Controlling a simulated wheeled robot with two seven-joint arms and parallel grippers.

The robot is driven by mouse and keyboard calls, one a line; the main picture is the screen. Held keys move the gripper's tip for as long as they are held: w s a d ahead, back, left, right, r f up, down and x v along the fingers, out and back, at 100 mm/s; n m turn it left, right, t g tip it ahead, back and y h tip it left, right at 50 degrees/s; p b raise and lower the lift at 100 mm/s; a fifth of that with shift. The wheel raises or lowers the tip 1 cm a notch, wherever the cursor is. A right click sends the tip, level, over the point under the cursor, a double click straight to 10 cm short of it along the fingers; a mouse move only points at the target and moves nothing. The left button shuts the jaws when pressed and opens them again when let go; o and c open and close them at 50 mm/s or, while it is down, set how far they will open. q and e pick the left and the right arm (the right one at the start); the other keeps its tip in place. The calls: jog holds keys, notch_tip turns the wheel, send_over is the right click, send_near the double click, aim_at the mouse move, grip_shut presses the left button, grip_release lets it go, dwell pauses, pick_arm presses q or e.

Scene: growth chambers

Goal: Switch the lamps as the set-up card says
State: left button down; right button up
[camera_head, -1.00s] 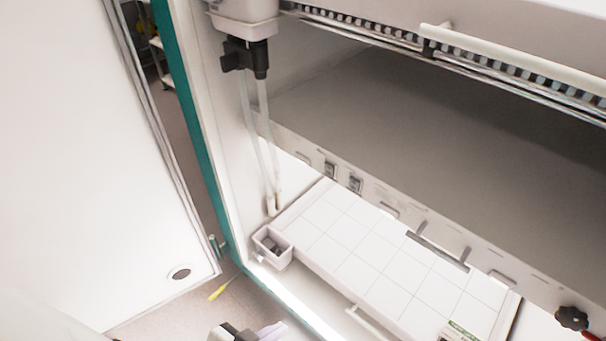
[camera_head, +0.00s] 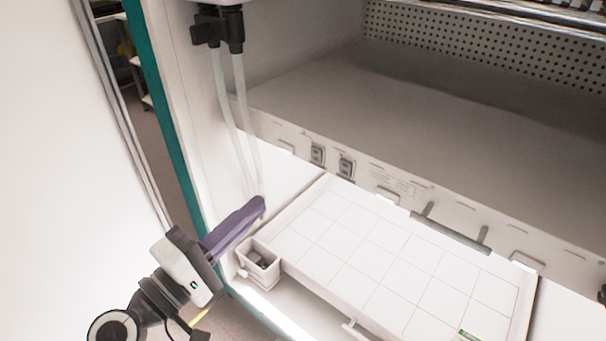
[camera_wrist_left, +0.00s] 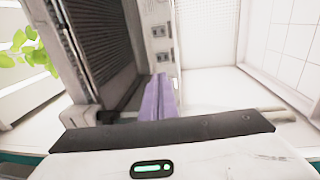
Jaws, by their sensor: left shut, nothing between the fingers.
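My left gripper (camera_head: 262,203) has purple fingers, shut and empty, pointing up and right in front of the chamber's left inner wall. In the left wrist view its fingers (camera_wrist_left: 160,98) point toward the panel strip. Two dark rocker switches, a left one (camera_head: 317,153) and a right one (camera_head: 346,166), sit on the strip under the grey shelf. They also show in the left wrist view (camera_wrist_left: 158,31). The fingertips are apart from them, below and left. A card edge with green print (camera_head: 468,336) shows at the bottom; I cannot read it. My right gripper is out of view.
A white gridded tray (camera_head: 530,300) lies below the strip. A small white box (camera_head: 262,278) stands at its left corner. Two clear tubes (camera_head: 235,110) hang near the left wall. A bar handle (camera_head: 450,235) juts from the strip. The open white door (camera_head: 60,130) stands left.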

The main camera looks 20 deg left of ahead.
pick_arm(q)
jog(key=shift+r, duration=0.1)
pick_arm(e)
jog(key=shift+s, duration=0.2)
pick_arm(q)
jog(key=p, duration=0.6)
send_near(315, 152)
jog(key=x, duration=0.5)
jog(key=shift+w+r, duration=0.1)
jog(key=shift+w, duration=0.2)
jog(key=shift+w+d, duration=0.2)
jog(key=shift+w, duration=0.2)
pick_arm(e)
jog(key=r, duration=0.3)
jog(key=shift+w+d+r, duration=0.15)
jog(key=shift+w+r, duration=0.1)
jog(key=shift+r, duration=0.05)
